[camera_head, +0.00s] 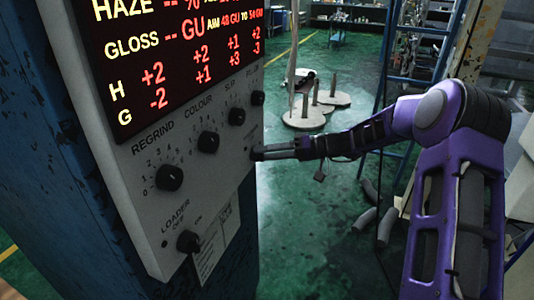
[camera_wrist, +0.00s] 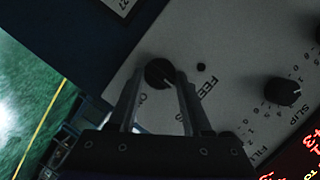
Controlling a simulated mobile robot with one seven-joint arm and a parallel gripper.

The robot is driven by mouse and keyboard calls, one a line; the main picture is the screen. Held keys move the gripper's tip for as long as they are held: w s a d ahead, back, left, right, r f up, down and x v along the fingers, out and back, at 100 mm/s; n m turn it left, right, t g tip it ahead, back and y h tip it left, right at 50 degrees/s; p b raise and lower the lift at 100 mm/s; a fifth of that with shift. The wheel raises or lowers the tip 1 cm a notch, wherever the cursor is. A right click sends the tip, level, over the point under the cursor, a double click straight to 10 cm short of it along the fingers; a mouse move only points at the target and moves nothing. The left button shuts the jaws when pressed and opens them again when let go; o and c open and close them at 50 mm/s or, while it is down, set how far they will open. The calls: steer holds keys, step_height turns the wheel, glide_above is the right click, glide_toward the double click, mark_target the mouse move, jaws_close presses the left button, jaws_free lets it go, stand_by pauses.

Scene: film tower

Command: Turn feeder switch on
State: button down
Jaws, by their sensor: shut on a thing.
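The feeder switch is a round black knob (camera_wrist: 160,73) on a pale grey panel, beside the partly covered FEEDER lettering in the wrist view. A pale mark on the knob points toward the lower right of that view. My gripper (camera_wrist: 157,92) has one finger on each side of the knob and is shut on it. The switch's position lettering is mostly hidden by the fingers. In the head view my gripper (camera_head: 257,153) reaches the panel's right edge from the right, and the feeder knob is hidden at its tips.
The panel also carries a loader knob (camera_head: 188,242), a regrind knob (camera_head: 169,177), a colour knob (camera_head: 208,141) and a slip knob (camera_wrist: 282,91). A red-lettered display (camera_head: 185,50) sits above. A blue ladder (camera_head: 385,70) stands behind my arm; green floor (camera_head: 310,240) lies open below.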

steer(key=m+y, duration=0.1)
steer(key=m, duration=0.1)
steer(key=m+y, duration=0.1)
steer(key=m, duration=0.2)
steer(key=m+g+p, duration=0.1)
steer(key=m, duration=0.2)
steer(key=shift+w+f+y, duration=0.1)
steer(key=shift+f+y, duration=0.25)
steer(key=shift+y, duration=0.05)
steer(key=shift+f+m+t+y+p, duration=0.1)
steer(key=shift+m+t+y+p, duration=0.3)
steer(key=shift+m, duration=1.25)
steer(key=shift+f+m+t+y+p, duration=0.1)
steer(key=shift+m+t+y+p, duration=0.4)
steer(key=shift+m, duration=1.1)
steer(key=shift+f+m+t+y+p, duration=0.1)
steer(key=shift+m+t+y+p, duration=0.3)
steer(key=shift+m, duration=1.25)
steer(key=shift+c, duration=1.7)
jaws_free()
